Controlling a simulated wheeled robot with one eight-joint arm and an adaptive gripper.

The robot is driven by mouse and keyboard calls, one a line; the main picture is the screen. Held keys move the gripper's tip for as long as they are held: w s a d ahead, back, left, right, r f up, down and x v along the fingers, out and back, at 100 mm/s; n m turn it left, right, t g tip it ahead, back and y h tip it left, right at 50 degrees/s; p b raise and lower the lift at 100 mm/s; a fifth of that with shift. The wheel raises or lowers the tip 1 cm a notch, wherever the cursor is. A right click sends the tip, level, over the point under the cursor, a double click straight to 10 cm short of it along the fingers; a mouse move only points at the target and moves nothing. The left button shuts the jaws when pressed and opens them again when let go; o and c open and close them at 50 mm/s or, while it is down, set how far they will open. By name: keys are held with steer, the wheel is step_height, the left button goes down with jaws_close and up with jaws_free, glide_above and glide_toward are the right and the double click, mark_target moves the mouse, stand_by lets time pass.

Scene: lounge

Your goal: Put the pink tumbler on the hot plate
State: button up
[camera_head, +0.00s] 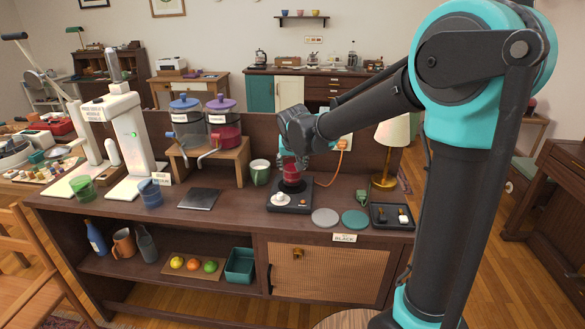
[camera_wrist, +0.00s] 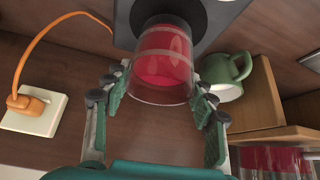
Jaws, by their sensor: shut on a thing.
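The pink tumbler (camera_head: 291,172), clear-walled with a pink-red inside, is upright between the fingers of my gripper (camera_head: 292,160). In the wrist view the tumbler (camera_wrist: 160,62) sits between the two green finger pads of my gripper (camera_wrist: 160,88), which is shut on it. The hot plate (camera_head: 298,207) is a dark square unit with a round black disc and a white round piece at its front left. The tumbler's base is over the disc; I cannot tell for sure whether it touches. Part of the hot plate (camera_wrist: 222,14) shows beyond the tumbler in the wrist view.
A green mug (camera_head: 260,173) stands left of the hot plate, near the wooden dispenser stand (camera_head: 228,164). Grey (camera_head: 325,217) and teal (camera_head: 355,220) discs and a black tray (camera_head: 391,227) lie to the right. A lamp (camera_head: 390,135) and orange cable (camera_head: 337,163) are behind.

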steer(key=shift+f, duration=0.55)
steer(key=shift+f, duration=0.15)
steer(key=o, duration=1.5)
